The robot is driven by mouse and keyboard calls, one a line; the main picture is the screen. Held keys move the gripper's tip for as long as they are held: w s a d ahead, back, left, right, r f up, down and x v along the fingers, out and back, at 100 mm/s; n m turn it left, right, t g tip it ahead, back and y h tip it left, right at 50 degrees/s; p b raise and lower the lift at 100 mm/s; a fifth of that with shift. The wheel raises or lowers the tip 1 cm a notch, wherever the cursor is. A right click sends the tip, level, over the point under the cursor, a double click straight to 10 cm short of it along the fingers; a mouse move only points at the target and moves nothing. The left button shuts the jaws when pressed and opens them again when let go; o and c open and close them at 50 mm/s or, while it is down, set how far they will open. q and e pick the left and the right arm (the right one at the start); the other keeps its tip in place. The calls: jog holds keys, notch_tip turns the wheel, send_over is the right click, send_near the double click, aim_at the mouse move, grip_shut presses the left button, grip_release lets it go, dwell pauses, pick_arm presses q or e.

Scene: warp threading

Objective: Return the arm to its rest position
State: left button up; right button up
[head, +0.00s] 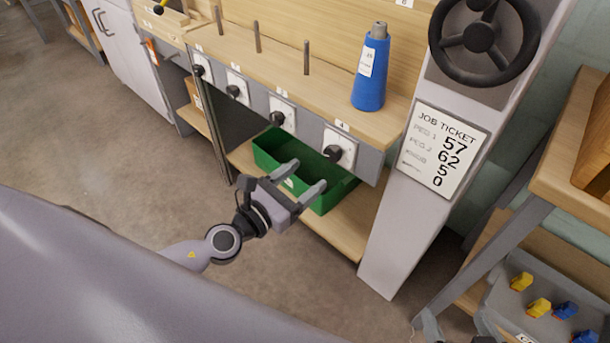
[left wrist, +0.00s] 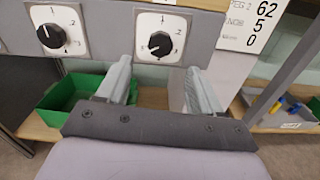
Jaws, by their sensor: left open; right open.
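My left gripper (head: 309,175) is open and empty in front of the knob panel, near the rightmost dial knob (head: 338,152) and above the green bin (head: 268,150). In the left wrist view its two fingers (left wrist: 160,85) stand wide apart below a dial (left wrist: 160,42), with nothing between them. From the head view I cannot tell whether a finger touches the panel. Only the tips of my right gripper (head: 455,333) show at the bottom edge, apart and with nothing seen between them; the rest of it is cut off.
A blue cone (head: 371,75) stands upright on the wooden shelf, right of several bare pegs (head: 257,36). A job ticket (head: 444,150) is on the grey post below a black handwheel (head: 483,38). A grey tray (head: 502,290) with yellow and blue pieces is lower right. Open floor lies left.

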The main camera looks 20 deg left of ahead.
jog(key=shift+r, duration=0.2)
pick_arm(q)
jog(key=s+d+f+m+g+y, duration=0.1)
jog(key=s+d+f+m+g, duration=0.15)
jog(key=s+m, duration=0.95)
jog(key=s+d+f+m+g+y, duration=0.1)
jog(key=s+f+m+g, duration=0.15)
jog(key=m, duration=2.05)
jog(key=s+a+r+y+p, duration=0.1)
jog(key=a+r+p, duration=0.1)
jog(key=r+p, duration=0.5)
jog(key=s+a+r+n+g+y+p, duration=0.1)
jog(key=a+r+p, duration=0.2)
jog(key=p, duration=1.4)
notch_tip(320, 180, up, 4)
jog(key=shift+s+a+r+n+g, duration=0.1)
jog(key=shift+s+a+n+g, duration=0.1)
jog(key=shift+s+n+g, duration=0.1)
pick_arm(e)
jog(key=s+d+r+h, duration=0.1)
jog(key=d+r, duration=0.1)
jog(key=r, duration=0.5)
jog(key=s+d+r+m+g, duration=0.1)
jog(key=s+d+r, duration=0.1)
jog(key=r, duration=0.5)
jog(key=shift+d+h, duration=0.4)
jog(key=shift+d, duration=0.2)
